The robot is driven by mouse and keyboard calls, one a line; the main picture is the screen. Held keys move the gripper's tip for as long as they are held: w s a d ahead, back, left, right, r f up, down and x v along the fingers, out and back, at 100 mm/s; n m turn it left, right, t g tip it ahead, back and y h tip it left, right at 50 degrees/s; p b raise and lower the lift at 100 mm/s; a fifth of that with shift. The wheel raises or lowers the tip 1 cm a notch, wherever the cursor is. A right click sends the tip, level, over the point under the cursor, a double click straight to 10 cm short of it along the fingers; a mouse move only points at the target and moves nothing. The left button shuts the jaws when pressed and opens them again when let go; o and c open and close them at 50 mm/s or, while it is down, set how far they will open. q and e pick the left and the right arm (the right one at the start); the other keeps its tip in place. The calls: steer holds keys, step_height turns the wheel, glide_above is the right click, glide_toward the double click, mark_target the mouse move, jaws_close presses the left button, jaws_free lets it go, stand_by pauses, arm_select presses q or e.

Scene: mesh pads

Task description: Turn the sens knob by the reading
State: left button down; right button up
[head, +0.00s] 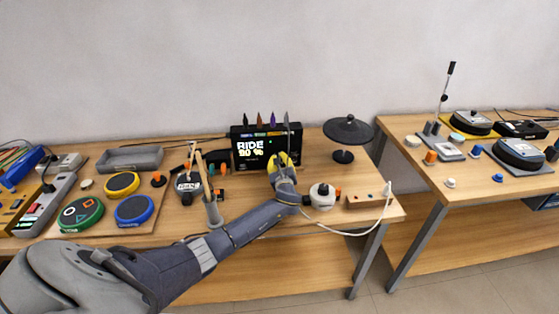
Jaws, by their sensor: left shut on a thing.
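The black module (249,165) stands at the back of the near table, its lit screen reading "RIDE" and what looks like "90 %". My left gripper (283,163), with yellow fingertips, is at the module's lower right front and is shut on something. The fingers hide what they hold, and I cannot make out the sens knob. My right gripper is not in view.
A black cymbal pad (348,130) on a stand is right of the module. A white-and-black round device (322,196) and a wooden block (366,200) with a white cable are in front. Round pads (134,210) lie farther left.

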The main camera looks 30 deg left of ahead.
arm_select(q)
steer(key=shift+a+r+n, duration=0.1)
steer(key=shift+r+n, duration=0.05)
steer(key=shift+n, duration=0.9)
steer(key=shift+r+n, duration=0.15)
steer(key=shift+n, duration=0.9)
steer(key=c, duration=1.7)
jaws_free()
steer(key=shift+o, duration=1.2)
steer(key=shift+f, duration=0.1)
steer(key=shift+s+d+f, duration=0.15)
steer(key=shift+s+d, duration=0.25)
steer(key=v, duration=1.1)
